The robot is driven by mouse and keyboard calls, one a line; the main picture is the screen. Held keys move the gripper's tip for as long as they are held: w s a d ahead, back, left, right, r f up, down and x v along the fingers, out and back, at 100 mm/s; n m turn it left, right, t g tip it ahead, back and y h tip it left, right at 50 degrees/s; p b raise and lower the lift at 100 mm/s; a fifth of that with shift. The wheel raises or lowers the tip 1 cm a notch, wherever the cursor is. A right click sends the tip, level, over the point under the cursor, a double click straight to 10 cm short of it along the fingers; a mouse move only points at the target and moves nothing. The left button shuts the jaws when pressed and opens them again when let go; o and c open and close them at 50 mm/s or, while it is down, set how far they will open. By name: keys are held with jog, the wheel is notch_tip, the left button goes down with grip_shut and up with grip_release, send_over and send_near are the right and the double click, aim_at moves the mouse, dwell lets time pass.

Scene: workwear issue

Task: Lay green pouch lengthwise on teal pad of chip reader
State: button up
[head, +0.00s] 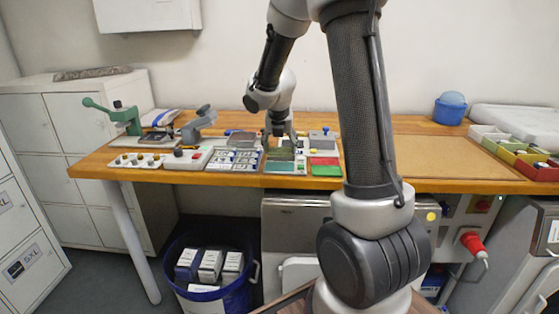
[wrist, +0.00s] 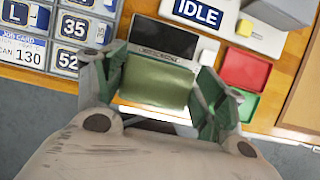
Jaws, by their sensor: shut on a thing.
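The green pouch (wrist: 155,83) is between the two fingers of my gripper (wrist: 158,90) in the wrist view, its long side running from finger to finger. My gripper is shut on it. The chip reader (wrist: 195,45), a pale unit with a dark screen, lies just beyond and under the pouch. In the head view my gripper (head: 279,137) points down over the reader, with the pouch (head: 280,154) below the fingers. A teal strip (head: 279,167) shows in front of the pouch. The pouch hides most of the pad; I cannot tell whether they touch.
A red tray (wrist: 243,69) and a green tray (wrist: 246,104) sit right of the reader. A board of size labels (head: 233,159) is close on its left. A white device reads IDLE (wrist: 199,9). A tan mat (head: 440,157) lies clear farther right.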

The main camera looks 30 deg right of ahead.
aim_at(280, 166)
jog(key=shift+f, duration=2.2)
jog(key=o, duration=1)
jog(key=shift+f, duration=0.15)
